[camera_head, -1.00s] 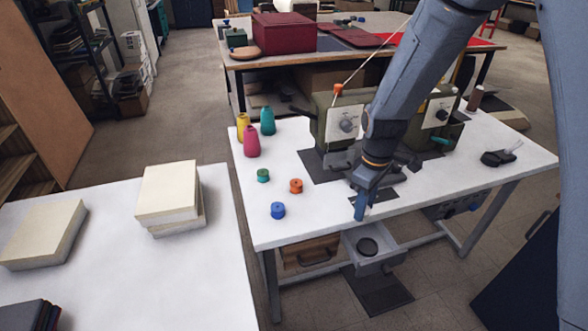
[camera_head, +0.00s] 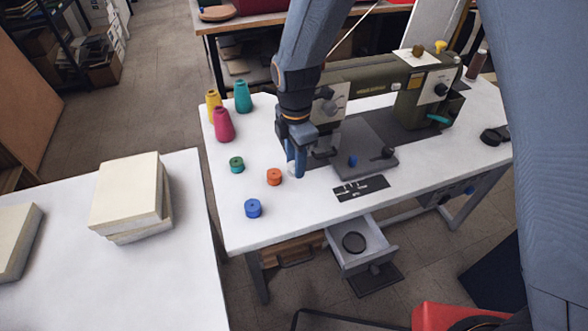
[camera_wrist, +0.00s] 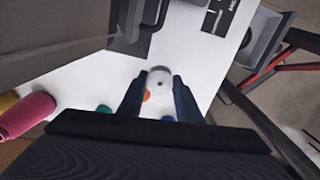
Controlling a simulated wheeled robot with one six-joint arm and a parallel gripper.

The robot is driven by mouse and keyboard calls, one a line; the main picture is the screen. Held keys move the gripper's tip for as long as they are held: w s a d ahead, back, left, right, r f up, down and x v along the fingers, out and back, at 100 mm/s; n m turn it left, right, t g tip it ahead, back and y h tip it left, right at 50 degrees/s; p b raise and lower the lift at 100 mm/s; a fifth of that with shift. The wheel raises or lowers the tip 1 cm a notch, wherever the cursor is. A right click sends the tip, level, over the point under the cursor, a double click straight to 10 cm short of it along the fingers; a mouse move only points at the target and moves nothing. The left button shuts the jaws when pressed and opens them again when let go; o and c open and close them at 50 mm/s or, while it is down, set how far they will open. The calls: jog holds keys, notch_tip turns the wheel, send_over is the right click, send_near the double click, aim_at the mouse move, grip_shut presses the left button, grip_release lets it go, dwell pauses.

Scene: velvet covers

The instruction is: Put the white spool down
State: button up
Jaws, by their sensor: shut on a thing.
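The white spool (camera_wrist: 159,78) sits between the two fingers of my gripper (camera_wrist: 158,88) in the wrist view. In the head view only a pale sliver of the spool (camera_head: 291,170) shows at the fingertips of my gripper (camera_head: 296,165). My gripper is shut on it, pointing down at the white sewing table (camera_head: 300,212). It is low, left of the sewing machine and just right of the orange spool (camera_head: 274,177). I cannot tell whether the white spool touches the tabletop.
A green spool (camera_head: 236,165) and a blue spool (camera_head: 253,208) stand to the left. Yellow, teal and pink cones (camera_head: 224,124) stand behind them. The sewing machine (camera_head: 372,100) is close on the right. An open drawer (camera_head: 362,246) hangs below.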

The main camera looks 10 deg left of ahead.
jog(key=shift+f+p, duration=0.4)
jog(key=shift+f, duration=1.6)
jog(key=o, duration=1)
jog(key=shift+f, duration=0.15)
notch_tip(320, 180, up, 12)
jog(key=b, duration=0.2)
jog(key=shift+r+b, duration=0.2)
jog(key=shift+b, duration=0.2)
jog(key=s+d+m, duration=0.3)
jog(key=d+m, duration=0.5)
jog(key=d, duration=0.2)
jog(key=s+d+m, duration=0.3)
jog(key=d+m, duration=0.6)
jog(key=d, duration=0.1)
jog(key=s+d+m, duration=0.3)
jog(key=d+m, duration=0.5)
jog(key=d, duration=0.2)
jog(key=shift+s+d+t, duration=0.3)
jog(key=shift+t, duration=0.1)
